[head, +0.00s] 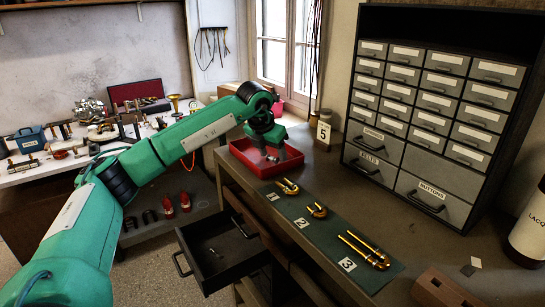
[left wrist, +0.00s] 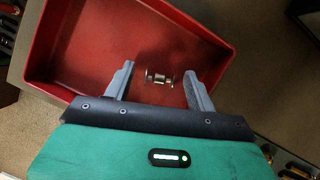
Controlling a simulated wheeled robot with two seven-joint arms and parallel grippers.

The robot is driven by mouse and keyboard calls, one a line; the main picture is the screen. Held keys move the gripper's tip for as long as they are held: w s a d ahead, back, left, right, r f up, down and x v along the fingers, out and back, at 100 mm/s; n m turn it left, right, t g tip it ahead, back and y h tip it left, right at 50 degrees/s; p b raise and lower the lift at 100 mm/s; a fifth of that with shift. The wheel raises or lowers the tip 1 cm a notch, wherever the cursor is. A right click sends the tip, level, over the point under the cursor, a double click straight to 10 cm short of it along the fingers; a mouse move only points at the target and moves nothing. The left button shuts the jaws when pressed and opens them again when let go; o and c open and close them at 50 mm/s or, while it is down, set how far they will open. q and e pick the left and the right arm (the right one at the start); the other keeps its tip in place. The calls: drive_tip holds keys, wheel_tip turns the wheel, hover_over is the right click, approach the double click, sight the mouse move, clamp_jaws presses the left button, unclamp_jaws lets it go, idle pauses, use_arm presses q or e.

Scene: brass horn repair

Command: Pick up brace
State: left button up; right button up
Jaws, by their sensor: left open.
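The brace (left wrist: 159,77) appears to be the small silvery-brass piece lying on the floor of the red tray (left wrist: 60,50) in the left wrist view. My left gripper (left wrist: 158,82) is open, its two grey fingers apart on either side of the piece in that view. I cannot tell how far above the tray floor the fingertips are. In the head view, my left gripper (head: 270,157) points down over the red tray (head: 258,172), and the small piece is hidden there. My right gripper is not in view.
Brass tubes (head: 364,250) lie on a green mat (head: 312,225) beside number cards. A drawer cabinet (head: 435,115) stands at right. An open drawer (head: 215,250) juts out below the bench.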

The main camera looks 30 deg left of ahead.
use_arm(q)
drive_tip(key=c, duration=1)
drive_tip(key=shift+c, duration=0.2)
drive_tip(key=shift+r, duration=0.2)
